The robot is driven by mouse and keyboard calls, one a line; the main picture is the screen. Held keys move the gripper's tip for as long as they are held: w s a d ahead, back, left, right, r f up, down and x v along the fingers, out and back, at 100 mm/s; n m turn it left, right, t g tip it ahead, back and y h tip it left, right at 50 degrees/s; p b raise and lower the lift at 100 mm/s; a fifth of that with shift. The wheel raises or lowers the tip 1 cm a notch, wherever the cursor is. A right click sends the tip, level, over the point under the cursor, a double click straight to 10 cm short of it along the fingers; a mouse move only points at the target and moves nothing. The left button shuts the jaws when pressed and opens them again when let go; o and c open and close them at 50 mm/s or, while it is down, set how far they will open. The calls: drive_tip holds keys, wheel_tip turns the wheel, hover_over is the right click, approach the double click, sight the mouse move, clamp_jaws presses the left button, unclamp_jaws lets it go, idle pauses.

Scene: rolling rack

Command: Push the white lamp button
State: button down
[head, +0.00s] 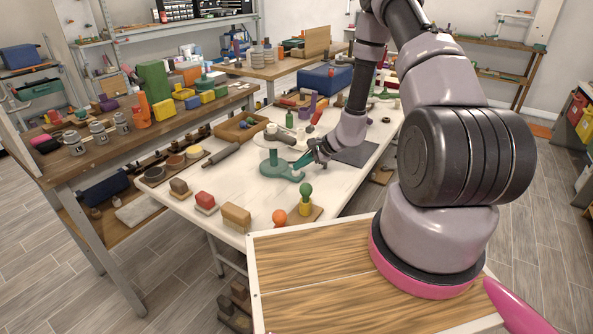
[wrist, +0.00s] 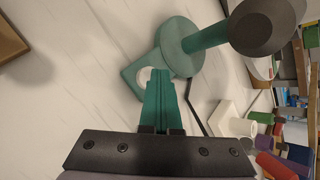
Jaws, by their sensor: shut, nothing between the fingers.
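The teal lamp (head: 272,170) stands on the white table, with a round base, an upright post and a grey head. In the wrist view the lamp (wrist: 175,45) has a flat square lobe beside its base, with the white button (wrist: 144,76) set in it. My gripper (head: 301,161) has teal fingers, shut together and empty. In the wrist view the gripper's tips (wrist: 159,74) lie over the right part of the button and hide it. I cannot tell whether the tips touch the button or hover just above it.
The white table (head: 235,183) has blocks and small objects along its front edge. A dark mat (head: 357,151) lies to the right of my gripper. A wooden tray (head: 238,128) stands behind the lamp. In the wrist view, several coloured items (wrist: 270,140) are at the lower right.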

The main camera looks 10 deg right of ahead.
sight(300, 172)
idle(0.4)
drive_tip(key=shift+s+f, duration=0.1)
drive_tip(key=shift+f, duration=0.35)
drive_tip(key=shift+r, duration=3.4)
drive_tip(key=shift+d, duration=0.1)
